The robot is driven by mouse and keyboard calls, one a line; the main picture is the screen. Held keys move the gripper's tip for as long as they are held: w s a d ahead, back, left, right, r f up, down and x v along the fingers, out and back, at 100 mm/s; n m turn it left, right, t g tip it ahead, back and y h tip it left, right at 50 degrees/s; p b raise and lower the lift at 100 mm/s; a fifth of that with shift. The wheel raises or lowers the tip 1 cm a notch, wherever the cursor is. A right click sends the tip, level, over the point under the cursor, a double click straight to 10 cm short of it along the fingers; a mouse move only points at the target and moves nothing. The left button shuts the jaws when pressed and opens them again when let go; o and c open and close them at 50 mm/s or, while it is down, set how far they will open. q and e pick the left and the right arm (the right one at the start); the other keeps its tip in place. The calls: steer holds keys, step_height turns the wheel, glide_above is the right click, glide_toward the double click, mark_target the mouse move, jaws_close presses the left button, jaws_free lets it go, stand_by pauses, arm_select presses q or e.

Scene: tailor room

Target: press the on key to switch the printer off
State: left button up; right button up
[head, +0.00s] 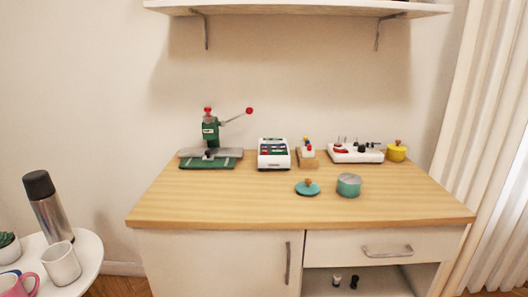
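A small white machine (273,163) with a dark panel and rows of coloured keys stands on the wooden-topped cabinet, a little left of the middle of the worktop. It looks like the printer. Its keys are too small for me to read, so I cannot tell which one is the on key or whether the machine is on. Neither of my grippers is in the head view.
A green press (211,133) with a red-knobbed lever stands left of the machine. A wooden block (307,161) stands just right. The worktop's front (250,212) is clear.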

steer(key=shift+w, duration=0.15)
jaws_close()
steer(key=shift+r, duration=0.1)
stand_by(1.3)
